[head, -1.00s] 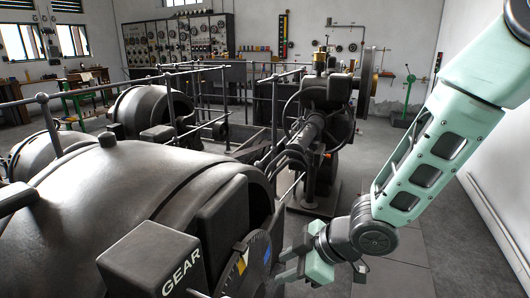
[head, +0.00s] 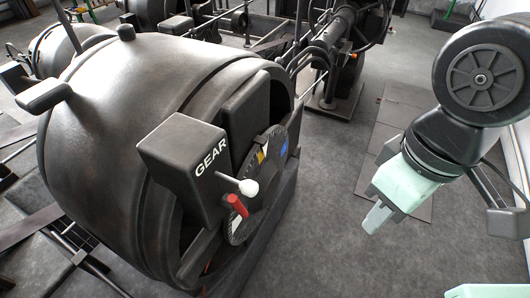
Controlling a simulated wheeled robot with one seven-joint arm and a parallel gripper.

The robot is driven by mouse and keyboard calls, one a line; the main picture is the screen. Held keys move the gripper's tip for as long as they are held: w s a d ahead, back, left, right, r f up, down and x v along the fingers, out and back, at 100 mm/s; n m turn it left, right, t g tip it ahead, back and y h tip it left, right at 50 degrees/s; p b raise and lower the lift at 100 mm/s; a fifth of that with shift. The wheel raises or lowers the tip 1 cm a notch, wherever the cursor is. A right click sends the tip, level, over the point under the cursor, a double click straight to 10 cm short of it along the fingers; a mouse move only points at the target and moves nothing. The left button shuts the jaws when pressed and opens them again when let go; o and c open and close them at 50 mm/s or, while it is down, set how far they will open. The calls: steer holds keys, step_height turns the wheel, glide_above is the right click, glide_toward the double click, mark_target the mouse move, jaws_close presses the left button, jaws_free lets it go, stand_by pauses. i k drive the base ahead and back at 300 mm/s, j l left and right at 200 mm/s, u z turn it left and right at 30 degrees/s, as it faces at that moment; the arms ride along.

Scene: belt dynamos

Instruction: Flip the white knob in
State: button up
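The white knob (head: 249,187) is a small rounded end on a short light lever. It sticks out to the right from the dark box marked GEAR (head: 188,158). Just below it, a red-ended lever (head: 237,206) points from the same box. My gripper (head: 376,205), pale green, is to the right of the knob, well apart from it and touching nothing that I can see. Its fingers are seen at an angle, and their gap is not clear.
A large dark rounded dynamo housing (head: 150,85) fills the left. A dial plate (head: 262,190) with yellow and blue marks sits behind the levers. More machinery and rails stand at the back. The grey floor (head: 330,250) is clear between the dynamo and my arm.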

mark_target(250, 188)
steer(key=u, duration=1.25)
steer(key=i+l, duration=0.3)
steer(key=k+l+z, duration=0.15)
steer(key=k+l, duration=0.5)
steer(key=l, duration=0.15)
